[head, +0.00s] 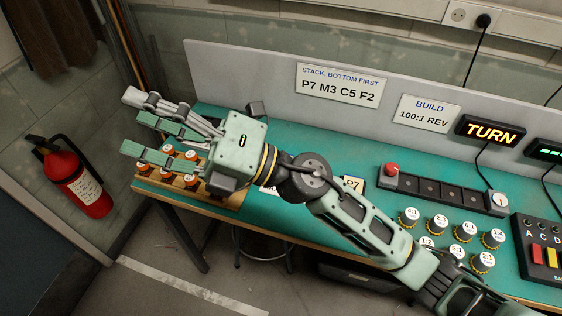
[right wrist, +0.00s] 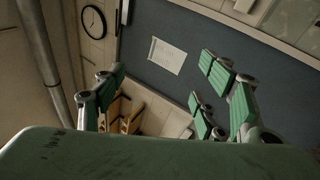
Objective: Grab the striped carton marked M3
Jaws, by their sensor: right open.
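I cannot make out a striped carton marked M3 in either view. A small item marked P7 (head: 352,184) sits on the green bench behind my right forearm. A white label (head: 268,190) shows beside my right wrist, mostly hidden, and I cannot read it. My right gripper (head: 138,120) is open and empty, above the bench's left end. Its spread fingers also show in the right wrist view (right wrist: 158,92), with only wall and room furniture between and beyond them. My left gripper is not in view.
A wooden rack (head: 225,197) with several orange-and-white pieces lies below the right gripper. Several labelled gears (head: 464,232), a black strip with a red knob (head: 440,190) and a button box (head: 540,250) stand to the right. A grey back panel (head: 230,75) carries signs.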

